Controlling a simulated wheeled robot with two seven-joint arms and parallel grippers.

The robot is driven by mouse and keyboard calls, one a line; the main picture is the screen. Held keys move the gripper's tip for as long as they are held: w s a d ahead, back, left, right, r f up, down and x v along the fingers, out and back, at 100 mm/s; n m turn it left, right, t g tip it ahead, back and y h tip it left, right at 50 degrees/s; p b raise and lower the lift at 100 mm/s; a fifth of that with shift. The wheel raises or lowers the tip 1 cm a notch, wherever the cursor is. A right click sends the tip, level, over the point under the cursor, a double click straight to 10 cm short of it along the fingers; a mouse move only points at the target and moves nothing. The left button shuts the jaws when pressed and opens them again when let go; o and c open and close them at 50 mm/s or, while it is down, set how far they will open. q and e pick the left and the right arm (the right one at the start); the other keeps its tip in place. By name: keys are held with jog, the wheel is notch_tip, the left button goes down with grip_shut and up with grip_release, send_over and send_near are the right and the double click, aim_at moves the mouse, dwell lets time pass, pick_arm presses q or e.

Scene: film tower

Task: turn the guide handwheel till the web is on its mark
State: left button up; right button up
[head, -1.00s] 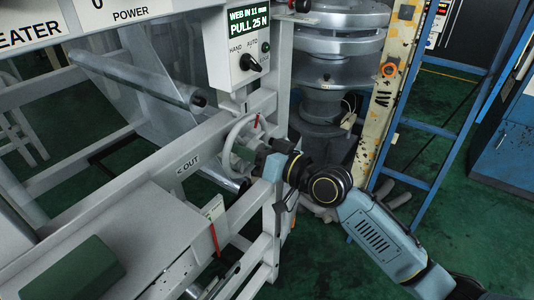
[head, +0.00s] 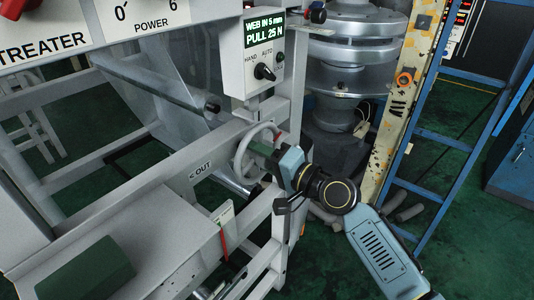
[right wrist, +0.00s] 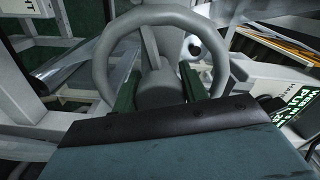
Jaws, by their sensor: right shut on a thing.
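The guide handwheel (head: 238,156) is a pale grey ring on the side of the machine frame, below the control box. My right gripper (head: 268,152) reaches it from the right. In the right wrist view, the handwheel (right wrist: 103,62) fills the upper middle, and the dark green fingers of the right gripper (right wrist: 160,88) are closed on its middle, one each side of the hub. The display (head: 264,32) on the control box reads "WEB IN 5 mm, PULL 25 N". The clear film web (head: 190,132) hangs below a roller. My left gripper is out of view.
A HAND/AUTO knob (head: 264,72) sits below the display. A frame rail (head: 215,160) marked "OUT" runs left of the wheel. A dark green block (head: 82,277) lies at bottom left. A blue ladder (head: 440,140) stands at right, with open green floor beside it.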

jog(key=shift+w+d+r+m, duration=0.15)
jog(key=shift+w+r+m, duration=0.05)
jog(key=shift+r+m, duration=0.3)
jog(key=o, duration=1.3)
jog(key=shift+f, duration=0.1)
jog(key=shift+o, duration=0.3)
jog(key=shift+f, duration=0.25)
jog(key=shift+s+f, duration=0.1)
jog(key=shift+s, duration=0.05)
jog(key=b+v, duration=0.2)
jog(key=v, duration=1.1)
